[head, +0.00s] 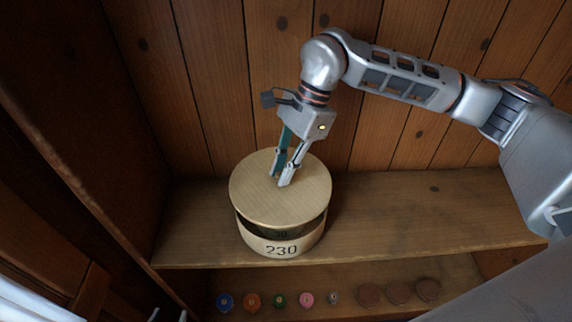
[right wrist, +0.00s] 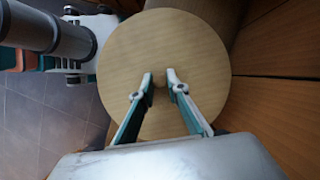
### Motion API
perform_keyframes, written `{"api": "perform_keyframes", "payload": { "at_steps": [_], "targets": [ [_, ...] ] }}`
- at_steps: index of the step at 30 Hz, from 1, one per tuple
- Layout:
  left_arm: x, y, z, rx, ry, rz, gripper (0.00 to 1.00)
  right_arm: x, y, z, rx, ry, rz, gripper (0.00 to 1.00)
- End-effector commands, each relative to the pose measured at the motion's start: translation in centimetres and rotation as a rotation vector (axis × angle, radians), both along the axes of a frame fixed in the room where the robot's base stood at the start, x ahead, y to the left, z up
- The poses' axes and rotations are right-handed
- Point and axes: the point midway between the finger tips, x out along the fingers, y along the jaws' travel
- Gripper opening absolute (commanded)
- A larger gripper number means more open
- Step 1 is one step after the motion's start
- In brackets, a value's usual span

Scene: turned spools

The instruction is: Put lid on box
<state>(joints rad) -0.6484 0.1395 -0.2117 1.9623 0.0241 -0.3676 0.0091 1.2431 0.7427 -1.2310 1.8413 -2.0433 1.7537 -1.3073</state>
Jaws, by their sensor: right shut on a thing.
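The lid (head: 255,200) is a round, pale wooden disc. My right gripper (head: 280,182) is shut on it near its middle, from above; the small grip part between the fingertips is mostly hidden. In the right wrist view the lid (right wrist: 190,50) lies under the fingertips (right wrist: 160,78). The box (head: 300,245) is a round, pale wooden tub marked 230 on the shelf. The lid is over the box, with a dark gap showing between them at the front. Two dark tips of my left gripper (head: 168,315) show apart at the bottom edge, empty.
The shelf (head: 400,215) is bare to the right of the box. A plank wall (head: 220,90) stands close behind. A lower ledge holds several coloured discs (head: 279,300) and brown round pieces (head: 398,290). A dark side wall (head: 90,130) rises at the left.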

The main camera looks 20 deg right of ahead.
Motion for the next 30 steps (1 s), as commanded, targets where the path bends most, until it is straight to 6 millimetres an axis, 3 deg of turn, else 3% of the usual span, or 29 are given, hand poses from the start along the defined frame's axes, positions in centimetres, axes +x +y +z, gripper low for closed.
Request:
{"api": "perform_keyframes", "payload": {
  "at_steps": [30],
  "targets": [
    [-0.4,-0.1,-3.2,-0.001,0.011,-0.001,0.40,0.0,0.0,-5.1,0.000,0.001,0.000,0.00]
  ]
}}
